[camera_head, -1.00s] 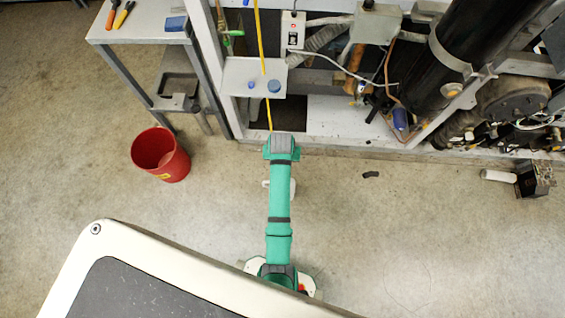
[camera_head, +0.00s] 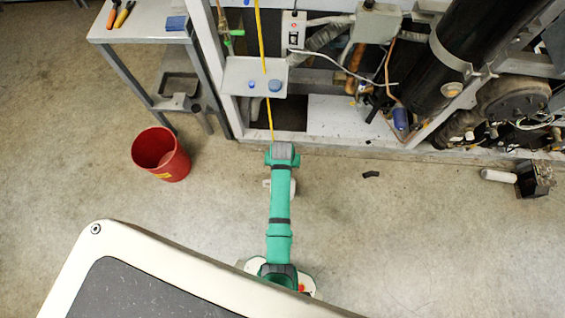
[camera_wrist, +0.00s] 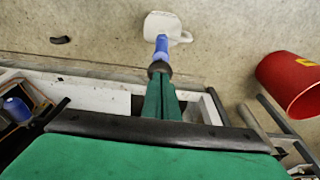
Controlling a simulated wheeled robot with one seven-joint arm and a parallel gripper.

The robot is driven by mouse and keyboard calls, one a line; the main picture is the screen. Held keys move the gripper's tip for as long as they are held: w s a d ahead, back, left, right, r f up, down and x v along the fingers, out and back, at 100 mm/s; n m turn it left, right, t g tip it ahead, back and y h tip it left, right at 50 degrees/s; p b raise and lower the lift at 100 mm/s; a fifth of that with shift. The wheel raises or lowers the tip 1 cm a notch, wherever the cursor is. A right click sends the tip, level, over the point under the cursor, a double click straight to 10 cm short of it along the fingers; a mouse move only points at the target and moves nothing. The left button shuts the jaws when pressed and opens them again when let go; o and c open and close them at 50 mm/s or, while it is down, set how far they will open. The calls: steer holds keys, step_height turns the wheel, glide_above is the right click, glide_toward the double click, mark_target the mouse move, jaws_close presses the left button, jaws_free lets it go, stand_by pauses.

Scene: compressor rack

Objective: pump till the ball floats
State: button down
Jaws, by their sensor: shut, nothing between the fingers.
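In the wrist view, my gripper (camera_wrist: 159,72) is shut and empty, its dark tips pointing toward the floor. A blue upright piece (camera_wrist: 161,46) shows just past the tips, on a white base (camera_wrist: 160,22) with a side tab; this looks like the pump. I cannot tell whether the tips touch the blue piece. In the head view, my green arm covers my gripper and most of the white base (camera_head: 266,184). A small blue round thing (camera_head: 251,84) and a larger one (camera_head: 275,86) sit on the rack's grey shelf. I cannot tell whether either is the ball.
A yellow line (camera_head: 262,45) runs down past the shelf (camera_head: 237,78). The rack's frame (camera_head: 350,128) stands just beyond my arm. A red bucket (camera_head: 160,155) stands left on the floor, near a grey table (camera_head: 140,30). Floor to the right is mostly clear.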

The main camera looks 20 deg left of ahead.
steer(key=shift+f, duration=1.6)
steer(key=shift+r, duration=4.55)
steer(key=shift+w, duration=0.1)
steer(key=shift+f, duration=0.1)
steer(key=shift+f, duration=4.55)
step_height(320, 180, up, 9)
steer(key=shift+r, duration=0.1)
steer(key=shift+a, duration=0.1)
